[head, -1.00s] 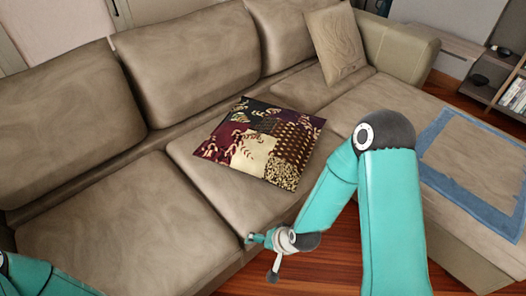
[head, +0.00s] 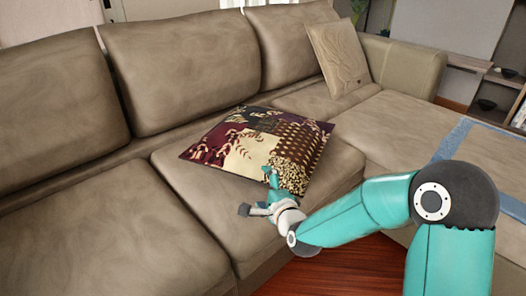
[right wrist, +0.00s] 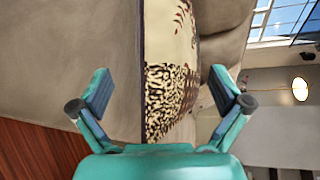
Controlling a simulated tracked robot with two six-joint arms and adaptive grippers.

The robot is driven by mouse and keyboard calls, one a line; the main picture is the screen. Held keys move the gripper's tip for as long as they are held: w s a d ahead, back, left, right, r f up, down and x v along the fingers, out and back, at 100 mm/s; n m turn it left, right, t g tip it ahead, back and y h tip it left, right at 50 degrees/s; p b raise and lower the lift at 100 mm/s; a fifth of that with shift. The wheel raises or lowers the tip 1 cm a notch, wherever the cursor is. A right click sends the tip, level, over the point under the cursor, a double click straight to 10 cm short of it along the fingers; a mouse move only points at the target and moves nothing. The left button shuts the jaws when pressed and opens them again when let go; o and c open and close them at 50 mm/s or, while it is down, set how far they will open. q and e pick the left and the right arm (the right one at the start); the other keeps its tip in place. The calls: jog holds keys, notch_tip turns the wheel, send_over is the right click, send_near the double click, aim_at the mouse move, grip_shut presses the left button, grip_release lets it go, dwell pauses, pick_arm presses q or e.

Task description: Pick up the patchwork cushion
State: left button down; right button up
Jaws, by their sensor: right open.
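The patchwork cushion (head: 262,148) lies flat on the sofa's middle seat, with dark red, black, cream and gold patterned patches. In the right wrist view the cushion's edge (right wrist: 168,85) runs up between the two open fingers. My right gripper (head: 257,190) is open at the cushion's near edge; it also shows in the right wrist view (right wrist: 160,92). I cannot tell whether the fingers touch the cushion. My left gripper is not in view.
The beige sofa (head: 105,225) fills the left and middle. A beige cushion (head: 339,57) leans at the sofa's far right end. A blue-bordered mat (head: 455,139) lies on the right section. Shelves (head: 503,92) stand at the far right, and wooden floor (head: 325,274) shows in front.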

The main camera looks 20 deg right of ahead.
aim_at(251, 178)
jog(key=b+x, duration=0.1)
jog(key=x, duration=0.9)
jog(key=shift+w+f+b, duration=0.1)
jog(key=shift+w+b, duration=0.05)
jog(key=shift+b, duration=0.15)
jog(key=shift+a+b+x, duration=0.2)
jog(key=shift+b+x, duration=0.6)
jog(key=shift+x, duration=1.8)
grip_shut()
jog(key=shift+r, duration=0.25)
